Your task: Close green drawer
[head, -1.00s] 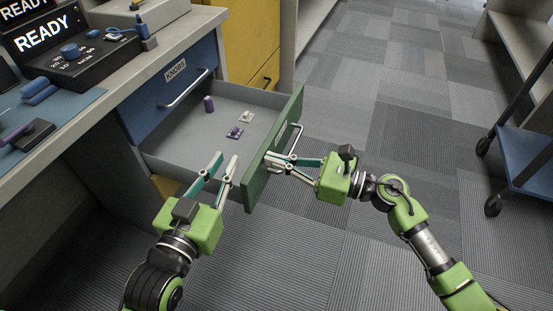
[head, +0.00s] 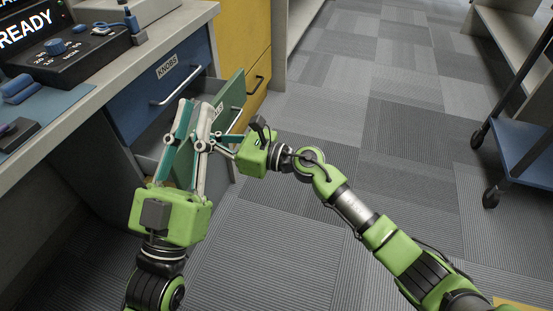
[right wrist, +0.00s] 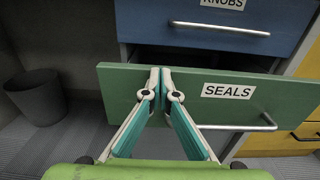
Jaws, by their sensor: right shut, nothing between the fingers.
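The green drawer front (head: 235,92), labelled SEALS, stands a short way out from the desk cabinet in the head view. In the right wrist view the green front (right wrist: 125,85) spans the middle, with a dark gap above and behind it. Its handle (right wrist: 255,125) is at the right. My right gripper (right wrist: 160,72) is shut and empty, its tips at the green front, left of the label; contact is hard to judge. In the head view its tips are partly behind my left gripper. My left gripper (head: 194,104) is open, fingers up, overlapping the drawer in the picture.
The blue KNOBS drawer (head: 160,90) above is closed. A yellow cabinet (head: 245,40) stands beyond. The desktop (head: 70,125) at the left holds a black console (head: 75,55). A dark bin (right wrist: 38,97) is at left in the wrist view. Open carpet (head: 340,120) lies right, with a cart (head: 520,150).

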